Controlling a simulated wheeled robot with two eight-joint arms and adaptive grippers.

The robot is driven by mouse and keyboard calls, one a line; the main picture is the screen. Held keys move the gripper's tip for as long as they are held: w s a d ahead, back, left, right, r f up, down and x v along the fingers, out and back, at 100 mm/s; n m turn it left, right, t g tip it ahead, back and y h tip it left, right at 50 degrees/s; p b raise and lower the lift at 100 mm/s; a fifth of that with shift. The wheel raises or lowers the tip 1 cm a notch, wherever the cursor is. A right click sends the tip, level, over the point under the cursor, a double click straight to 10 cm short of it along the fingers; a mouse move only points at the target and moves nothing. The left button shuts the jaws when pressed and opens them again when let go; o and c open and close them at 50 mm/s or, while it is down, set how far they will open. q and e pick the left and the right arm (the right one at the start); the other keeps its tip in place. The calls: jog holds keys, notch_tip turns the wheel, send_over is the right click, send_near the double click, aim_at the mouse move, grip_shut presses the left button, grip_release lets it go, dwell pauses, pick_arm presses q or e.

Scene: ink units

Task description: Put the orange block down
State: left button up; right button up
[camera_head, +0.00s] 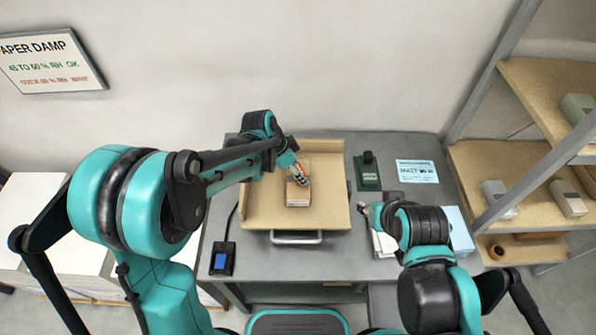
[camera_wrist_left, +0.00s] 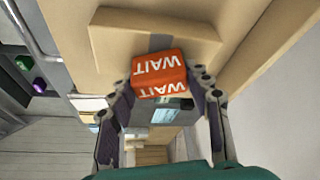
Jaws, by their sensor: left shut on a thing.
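The orange block (camera_wrist_left: 158,72), with white WAIT lettering, sits between the fingertips of my left gripper (camera_wrist_left: 162,82), which is shut on it. Behind it in the left wrist view is a cardboard carton (camera_wrist_left: 115,38) with a grey tape strip. In the head view my left gripper (camera_head: 299,176) is over the carton (camera_head: 298,198), which stands on a tan tray (camera_head: 262,212). Whether the block touches the carton I cannot tell. My right gripper (camera_head: 372,212) is at the right of the table; its finger opening is not clear.
The tray lies on a grey table (camera_head: 345,262) with a metal handle at its front. A dark green stamp-like item (camera_head: 368,175) and a blue card (camera_head: 416,171) are to its right. A black device (camera_head: 222,258) is at the front left. Shelves (camera_head: 510,160) stand at right.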

pick_arm(q)
jog(key=shift+f, duration=0.15)
jog(key=o, duration=1.2)
jog(key=shift+c, duration=0.2)
jog(key=shift+r, duration=0.2)
jog(key=shift+r, duration=0.3)
jog(key=p+v, duration=0.3)
jog(key=v, duration=0.8)
jog(key=shift+a+r, duration=0.2)
jog(key=shift+r, duration=0.1)
